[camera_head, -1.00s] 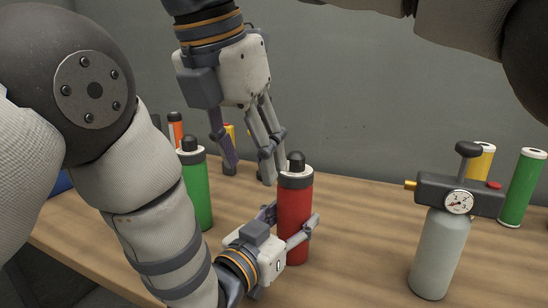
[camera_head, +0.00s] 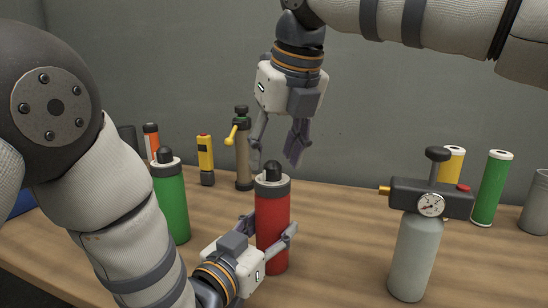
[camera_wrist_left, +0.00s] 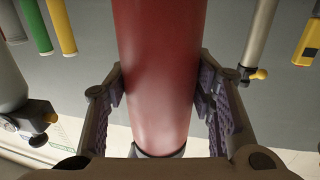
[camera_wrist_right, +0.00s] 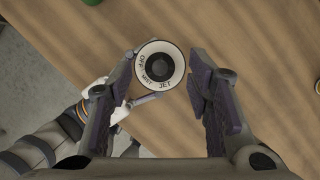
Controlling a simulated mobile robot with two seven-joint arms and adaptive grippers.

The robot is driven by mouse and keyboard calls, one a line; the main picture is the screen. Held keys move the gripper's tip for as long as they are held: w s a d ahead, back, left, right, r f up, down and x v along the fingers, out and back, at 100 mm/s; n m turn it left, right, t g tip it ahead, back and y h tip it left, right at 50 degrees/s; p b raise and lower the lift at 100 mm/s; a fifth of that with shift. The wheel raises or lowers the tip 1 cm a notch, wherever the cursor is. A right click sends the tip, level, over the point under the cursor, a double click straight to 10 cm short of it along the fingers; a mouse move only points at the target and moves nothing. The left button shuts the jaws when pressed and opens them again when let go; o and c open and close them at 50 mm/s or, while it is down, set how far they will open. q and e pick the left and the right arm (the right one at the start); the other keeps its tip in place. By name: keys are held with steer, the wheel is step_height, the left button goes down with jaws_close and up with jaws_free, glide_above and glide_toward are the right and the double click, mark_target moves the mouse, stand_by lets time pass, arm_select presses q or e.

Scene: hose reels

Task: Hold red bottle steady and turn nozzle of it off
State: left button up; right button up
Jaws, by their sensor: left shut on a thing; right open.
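The red bottle (camera_head: 272,225) stands upright on the wooden table, with a dark collar and a black nozzle (camera_head: 273,172) on top. My left gripper (camera_head: 268,230) is shut around the bottle's body; in the left wrist view its padded fingers flank the red body (camera_wrist_left: 158,75). My right gripper (camera_head: 278,160) points down just above the nozzle, open and empty. In the right wrist view the nozzle (camera_wrist_right: 160,68) lies between and slightly beyond the open fingertips (camera_wrist_right: 160,82). Its white ring (camera_wrist_right: 147,84) carries the words OFF, MIST and JET.
A green bottle (camera_head: 171,205) stands left of the red one. A grey bottle with a gauge (camera_head: 414,255) stands at the right. Behind are a yellow device (camera_head: 205,160), a brown bottle with a yellow lever (camera_head: 243,160) and a green cylinder (camera_head: 491,190).

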steer(key=shift+x, duration=0.8)
steer(key=shift+c, duration=0.6)
jaws_close()
steer(key=shift+a+r+m+h, duration=0.1)
steer(key=shift+m+h, duration=0.45)
steer(key=shift+m, duration=0.9)
steer(key=shift+a+m+h, duration=0.1)
steer(key=shift+m+h, duration=0.45)
steer(key=shift+m, duration=0.9)
steer(key=shift+t, duration=0.3)
